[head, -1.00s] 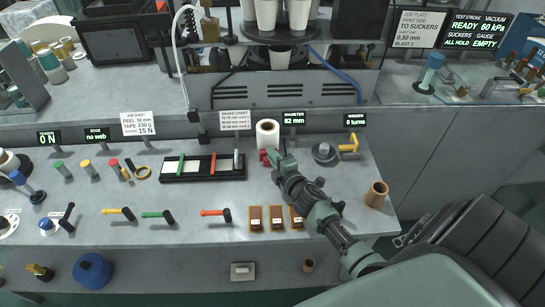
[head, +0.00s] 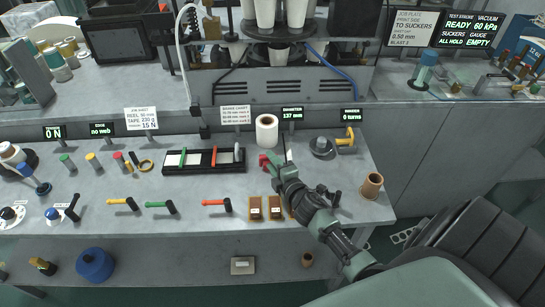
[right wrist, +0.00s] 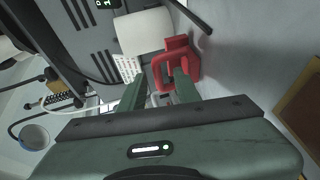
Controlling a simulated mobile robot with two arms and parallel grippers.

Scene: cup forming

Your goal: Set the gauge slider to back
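The red gauge slider piece (head: 267,161) stands just in front of the white paper roll (head: 267,131) on the bench. The diameter display (head: 292,114) behind it reads 137 mm. My right gripper (head: 277,166) is at the red piece, reaching in from the right. In the right wrist view, the red piece (right wrist: 177,58) is a looped block just beyond the fingertips of the gripper (right wrist: 159,80). The two fingers are apart, with part of the red loop showing between them; firm contact is not clear. The gauge's rail is mostly hidden. My left gripper is not in view.
A brake chart (head: 235,115) stands behind the roll. A black tray with coloured sliders (head: 203,160) lies to the left. Red (head: 216,202) and green (head: 160,205) levers and brown blocks (head: 256,208) are in front. A yellow-handled winder (head: 346,140) and brown core (head: 372,185) are at right.

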